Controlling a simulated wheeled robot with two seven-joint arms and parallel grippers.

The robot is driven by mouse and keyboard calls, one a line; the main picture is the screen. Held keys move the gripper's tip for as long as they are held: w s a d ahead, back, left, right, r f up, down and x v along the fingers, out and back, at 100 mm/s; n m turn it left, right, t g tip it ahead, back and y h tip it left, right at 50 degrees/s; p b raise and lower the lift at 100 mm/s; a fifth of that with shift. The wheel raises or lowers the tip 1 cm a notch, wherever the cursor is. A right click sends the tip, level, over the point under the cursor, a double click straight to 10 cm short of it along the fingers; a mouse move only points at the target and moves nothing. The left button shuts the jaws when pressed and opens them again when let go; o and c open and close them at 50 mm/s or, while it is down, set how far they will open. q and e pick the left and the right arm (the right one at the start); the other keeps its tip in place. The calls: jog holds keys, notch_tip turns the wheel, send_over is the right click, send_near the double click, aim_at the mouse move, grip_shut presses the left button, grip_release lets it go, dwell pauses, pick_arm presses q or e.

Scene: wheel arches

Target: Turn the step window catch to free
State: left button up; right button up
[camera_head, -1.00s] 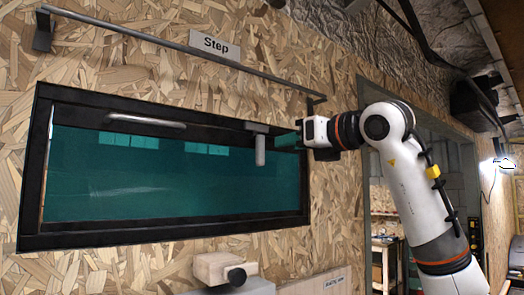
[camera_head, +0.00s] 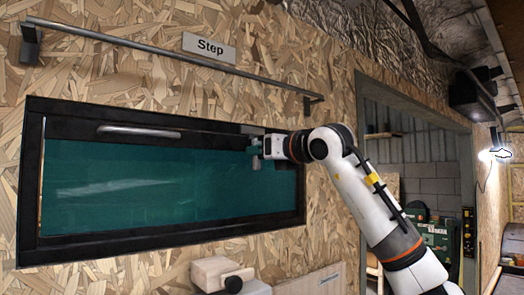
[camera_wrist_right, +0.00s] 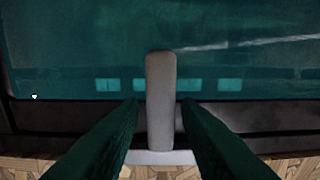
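The Step window (camera_head: 150,190) is a dark-framed pane of teal glass in the chipboard wall, under a sign reading "Step" (camera_head: 209,46). Its catch is a grey lever (camera_wrist_right: 160,95) on a pale base, at the window's upper right in the head view. The lever hangs down over the glass, partly hidden there by my gripper. My right gripper (camera_head: 257,153) is at the catch. In the wrist view its two dark green fingers (camera_wrist_right: 160,105) stand on either side of the lever, with a small gap on each side. My left gripper is out of view.
A long bar handle (camera_head: 139,131) runs along the window's top edge. A rail (camera_head: 170,60) is fixed to the wall above the window. A wooden block with a black knob (camera_head: 222,273) sits below it. A doorway opens at right.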

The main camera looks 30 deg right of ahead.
grip_shut()
jog(key=m+b, duration=0.1)
jog(key=m, duration=0.3)
jog(key=a+m+b, duration=0.1)
jog(key=m+b, duration=0.1)
jog(key=m, duration=0.2)
jog(key=r+m+b, duration=0.1)
jog(key=m+b, duration=0.1)
jog(key=m, duration=0.1)
jog(key=shift+a+m, duration=0.35)
jog(key=shift+m, duration=0.05)
jog(key=m, duration=0.3)
jog(key=r+m+b, duration=0.1)
jog(key=m, duration=0.1)
jog(key=shift+a+m, duration=0.1)
jog(key=shift+m, duration=0.6)
jog(key=shift+o, duration=1.4)
grip_release()
jog(key=shift+s, duration=0.1)
